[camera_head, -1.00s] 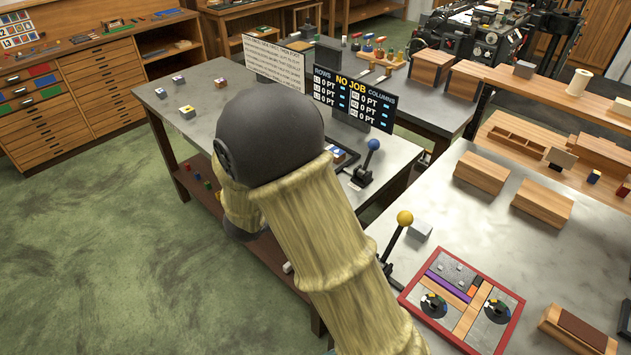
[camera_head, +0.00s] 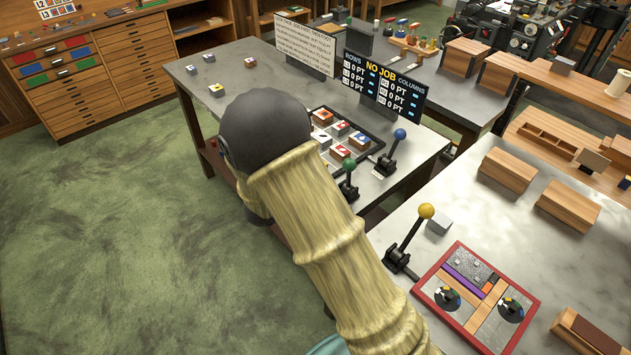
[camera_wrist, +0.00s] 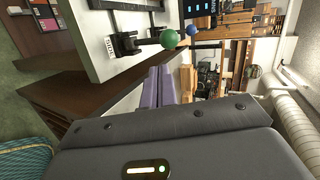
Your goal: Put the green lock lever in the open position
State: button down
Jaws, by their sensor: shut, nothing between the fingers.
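The green lock lever (camera_head: 349,165) stands on the front right part of the grey table in the head view, just right of my arm. Its green ball knob is up; the lower part of its handle and its base are partly hidden. In the wrist view the green knob (camera_wrist: 170,38) is at upper middle, with its black handle running left to a black bracket. My gripper (camera_wrist: 160,72) points up towards the knob in the wrist view, with its two purple-grey fingers together and empty. The knob appears just beyond the fingertips, with no visible contact. My gripper is hidden behind my arm in the head view.
A blue-knobbed lever (camera_head: 400,134) stands right of the green one. A yellow-knobbed lever (camera_head: 426,211) stands on the right table. A black tray (camera_head: 378,135) with several coloured blocks lies behind the green lever. The NO JOB board (camera_head: 385,85) stands behind it.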

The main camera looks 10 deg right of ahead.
aim_at(345, 168)
jog(key=p+x, duration=0.1)
jog(key=x, duration=0.2)
jog(key=p+x, duration=0.1)
jog(key=x, duration=0.2)
jog(key=r+p+x, duration=0.1)
jog(key=p+x, duration=0.1)
jog(key=x, duration=0.2)
jog(key=shift+w+d, duration=0.2)
jog(key=shift+w, duration=0.05)
jog(key=shift+f, duration=0.1)
